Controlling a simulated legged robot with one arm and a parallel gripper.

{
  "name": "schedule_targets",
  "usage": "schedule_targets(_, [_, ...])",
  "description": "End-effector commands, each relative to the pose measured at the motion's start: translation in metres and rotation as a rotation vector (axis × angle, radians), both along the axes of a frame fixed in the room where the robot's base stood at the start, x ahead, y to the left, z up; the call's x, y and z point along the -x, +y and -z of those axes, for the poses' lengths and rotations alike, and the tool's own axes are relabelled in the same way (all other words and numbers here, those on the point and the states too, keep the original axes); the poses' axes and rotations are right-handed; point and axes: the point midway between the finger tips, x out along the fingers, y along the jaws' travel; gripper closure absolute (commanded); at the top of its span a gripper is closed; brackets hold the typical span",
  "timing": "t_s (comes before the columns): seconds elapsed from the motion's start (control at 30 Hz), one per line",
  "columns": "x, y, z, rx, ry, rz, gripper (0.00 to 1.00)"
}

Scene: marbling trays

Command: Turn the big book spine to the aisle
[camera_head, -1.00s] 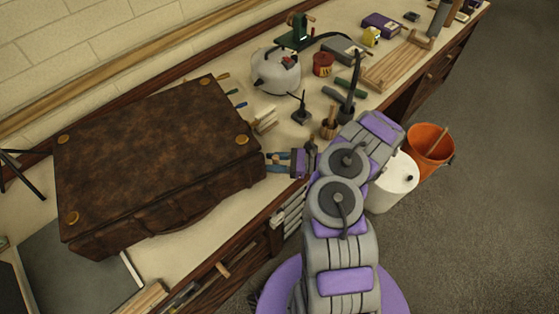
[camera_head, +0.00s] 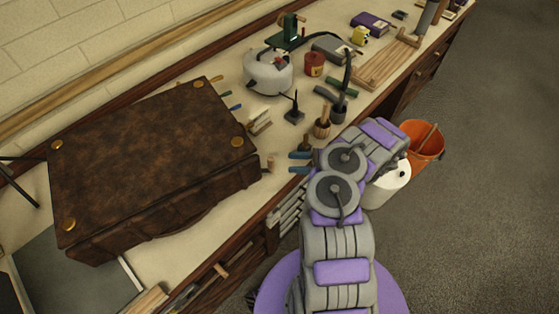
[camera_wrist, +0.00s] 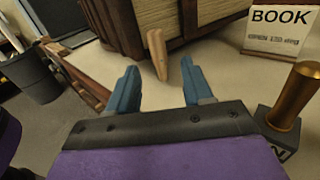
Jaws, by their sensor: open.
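The big book (camera_head: 150,150) lies flat on the bench at the left of the head view, a mottled brown cover with brass corner studs. Its long aisle-facing side is dark brown and looks ribbed. In the wrist view, its cream page block (camera_wrist: 170,15) and a dark brown corner edge are close ahead. My gripper (camera_head: 291,162) is open, apart from the book's right end. In the wrist view, its blue fingers (camera_wrist: 160,72) are spread with nothing gripped. A small wooden peg (camera_wrist: 157,52) stands beyond and between them, by the book; the head view shows it too (camera_head: 270,163).
A "BOOK" card (camera_wrist: 283,28) and a brass-handled tool (camera_wrist: 295,97) are on the right in the wrist view. Brushes (camera_head: 322,122), a kettle (camera_head: 268,72) and a red tin (camera_head: 314,65) stand farther along. An orange bucket (camera_head: 424,146) is on the floor beside the bench.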

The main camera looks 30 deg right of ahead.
Motion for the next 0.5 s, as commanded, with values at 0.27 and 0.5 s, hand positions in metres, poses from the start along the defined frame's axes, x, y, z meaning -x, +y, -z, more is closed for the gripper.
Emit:
schedule_targets(0.27, [0.027, -0.049, 0.0, 0.001, 0.0, -0.001, 0.5])
schedule_targets(0.5, [0.035, -0.067, 0.0, 0.0, -0.001, -0.001, 0.5])
